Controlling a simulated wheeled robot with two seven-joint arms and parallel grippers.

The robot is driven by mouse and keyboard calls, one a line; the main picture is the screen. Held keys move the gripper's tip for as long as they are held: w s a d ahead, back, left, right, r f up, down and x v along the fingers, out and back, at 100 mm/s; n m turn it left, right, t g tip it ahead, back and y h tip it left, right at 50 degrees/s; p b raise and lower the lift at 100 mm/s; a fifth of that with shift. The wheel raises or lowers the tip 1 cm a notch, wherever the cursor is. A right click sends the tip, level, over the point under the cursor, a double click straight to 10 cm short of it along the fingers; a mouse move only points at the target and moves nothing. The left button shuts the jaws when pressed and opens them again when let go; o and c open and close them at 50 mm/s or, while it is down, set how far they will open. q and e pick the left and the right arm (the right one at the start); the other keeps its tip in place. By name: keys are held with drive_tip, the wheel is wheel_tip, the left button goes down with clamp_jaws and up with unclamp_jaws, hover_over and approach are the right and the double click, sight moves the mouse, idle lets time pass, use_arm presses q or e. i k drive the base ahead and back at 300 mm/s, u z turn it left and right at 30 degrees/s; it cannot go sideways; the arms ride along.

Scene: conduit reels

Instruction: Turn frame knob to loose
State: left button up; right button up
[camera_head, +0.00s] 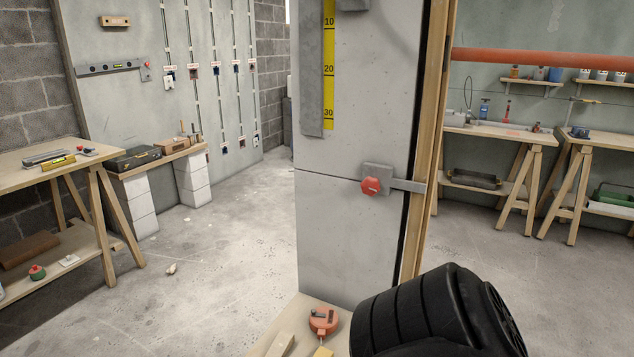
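A red knob (370,187) with a small pale mark sits on a grey bracket block (379,173) on the grey upright panel in the middle of the view. I take it to be the frame knob. A metal strip (409,186) runs right from the block across the wooden stud. The mark is too small to tell which setting the knob points to. Neither of my grippers shows, and nothing is seen touching the knob. A black ribbed rounded part at the lower right, which looks like part of my arm, stands below and right of the knob.
A yellow scale (328,60) runs down the panel above the knob. A wooden surface (300,310) below holds an orange tape-like item (323,321). A workbench (60,157) stands left; trestle tables (500,135) stand at the right back. The floor left of the panel is mostly clear.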

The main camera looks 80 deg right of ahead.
sight(370, 185)
drive_tip(key=i, duration=1.65)
drive_tip(key=z, duration=2)
